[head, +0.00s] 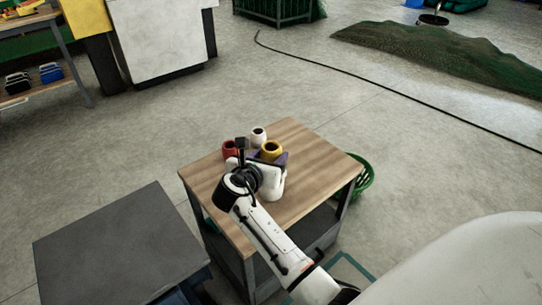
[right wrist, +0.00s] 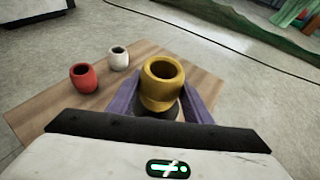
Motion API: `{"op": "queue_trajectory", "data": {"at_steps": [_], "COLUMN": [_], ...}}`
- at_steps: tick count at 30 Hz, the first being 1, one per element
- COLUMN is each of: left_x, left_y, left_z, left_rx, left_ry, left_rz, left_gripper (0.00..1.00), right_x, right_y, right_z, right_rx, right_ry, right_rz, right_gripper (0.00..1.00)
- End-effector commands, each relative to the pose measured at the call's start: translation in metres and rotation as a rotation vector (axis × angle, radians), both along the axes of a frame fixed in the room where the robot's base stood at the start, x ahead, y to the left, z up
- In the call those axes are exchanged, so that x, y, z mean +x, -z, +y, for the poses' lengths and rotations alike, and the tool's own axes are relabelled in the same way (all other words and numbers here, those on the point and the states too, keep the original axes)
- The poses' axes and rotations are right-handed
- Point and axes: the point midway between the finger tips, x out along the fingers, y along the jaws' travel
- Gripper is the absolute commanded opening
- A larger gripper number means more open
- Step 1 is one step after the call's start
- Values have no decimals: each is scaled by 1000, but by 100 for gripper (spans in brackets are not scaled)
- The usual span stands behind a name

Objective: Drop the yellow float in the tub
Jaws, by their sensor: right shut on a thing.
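The yellow float (head: 271,150) is a short, barrel-shaped piece with a dark hole in its top. It is upright over the wooden table top and also shows in the right wrist view (right wrist: 162,85). My right gripper (right wrist: 160,103) is shut on it, with a purple finger on each side. In the head view the gripper (head: 270,158) is partly hidden by its own wrist. I cannot tell if the float still touches the table. A green slatted tub (head: 365,178) stands on the floor at the table's right side, partly hidden by the table. My left gripper is not in view.
A red float (head: 229,148) and a white float (head: 258,136) stand on the wooden table (head: 315,160), left of the yellow one. A dark-topped table (head: 115,245) is at lower left. A black cable (head: 400,97) and a green net heap (head: 440,52) lie beyond on open floor.

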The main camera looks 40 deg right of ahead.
Motion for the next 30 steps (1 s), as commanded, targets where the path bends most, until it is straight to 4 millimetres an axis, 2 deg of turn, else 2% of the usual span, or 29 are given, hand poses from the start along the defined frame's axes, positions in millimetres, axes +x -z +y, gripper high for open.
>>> {"op": "queue_trajectory", "data": {"at_steps": [1,5,14,17,24,30], "left_x": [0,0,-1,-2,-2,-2], "left_y": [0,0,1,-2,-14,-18], "left_z": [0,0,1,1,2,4], "left_rx": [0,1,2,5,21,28], "left_ry": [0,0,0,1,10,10], "left_rz": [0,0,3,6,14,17], "left_gripper": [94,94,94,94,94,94], "right_x": [0,0,0,0,1,0], "right_y": [0,0,-2,-12,-60,-90], "right_z": [0,0,0,0,0,0], "right_rx": [-1,-1,0,-1,0,0], "right_ry": [0,0,0,1,-1,-1], "right_rz": [-1,-1,0,-3,-5,-2], "right_gripper": [47,67,67,67,67,67]}}
